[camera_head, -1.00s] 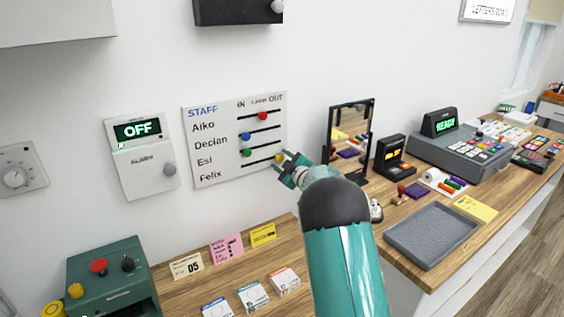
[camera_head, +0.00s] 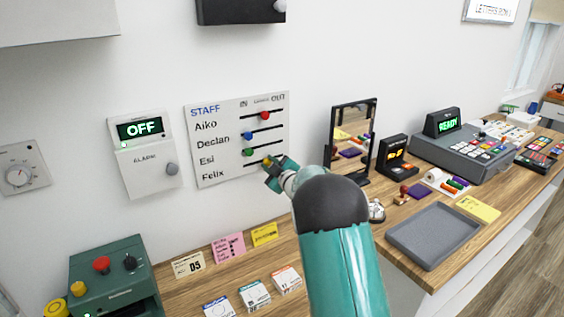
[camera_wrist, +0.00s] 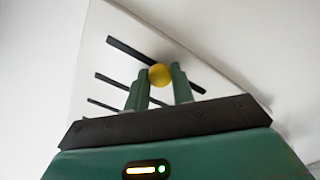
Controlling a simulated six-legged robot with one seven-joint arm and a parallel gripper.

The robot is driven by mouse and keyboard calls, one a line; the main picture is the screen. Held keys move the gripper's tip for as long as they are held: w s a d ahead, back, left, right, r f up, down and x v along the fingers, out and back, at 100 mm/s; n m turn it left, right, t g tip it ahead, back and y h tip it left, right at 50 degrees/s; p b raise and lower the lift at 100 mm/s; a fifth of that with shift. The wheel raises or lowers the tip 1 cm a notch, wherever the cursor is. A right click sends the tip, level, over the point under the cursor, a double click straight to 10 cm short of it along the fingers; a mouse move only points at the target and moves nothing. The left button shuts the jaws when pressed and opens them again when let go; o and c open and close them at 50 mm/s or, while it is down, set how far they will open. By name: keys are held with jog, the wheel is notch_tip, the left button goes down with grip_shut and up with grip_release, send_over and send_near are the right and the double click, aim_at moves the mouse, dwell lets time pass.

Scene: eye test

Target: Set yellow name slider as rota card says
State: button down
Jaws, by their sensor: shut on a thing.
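The white staff board (camera_head: 225,150) hangs on the wall, with names at left and slots under IN, LUNCH and OUT. The yellow name slider (camera_head: 267,161) is on the bottom slot, Felix's row, near mid-slot, roughly under LUNCH. My gripper (camera_head: 272,168) is at the slot, shut on this slider. In the wrist view the yellow knob (camera_wrist: 160,74) sits between the two green fingertips, with black slot showing on both sides. A pink card (camera_head: 228,247) on the counter may be the rota card; its writing is too small to read.
The red slider (camera_head: 264,115) is mid-slot; the blue (camera_head: 248,136) and green (camera_head: 247,152) sliders are near the left ends, close above my gripper. A mirror (camera_head: 352,138) stands right of the board. An alarm box (camera_head: 146,175) hangs to its left.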

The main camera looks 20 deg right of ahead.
aim_at(246, 166)
jog(key=a, duration=0.2)
jog(key=s+a, duration=0.1)
jog(key=a, duration=0.3)
jog(key=shift+s+a, duration=0.35)
jog(key=shift+s, duration=0.05)
jog(key=c, duration=1.2)
grip_release()
jog(key=shift+s+a, duration=0.1)
jog(key=shift+a, duration=0.05)
jog(key=v, duration=1.3)
jog(key=shift+s+d, duration=0.25)
jog(key=shift+s, duration=0.05)
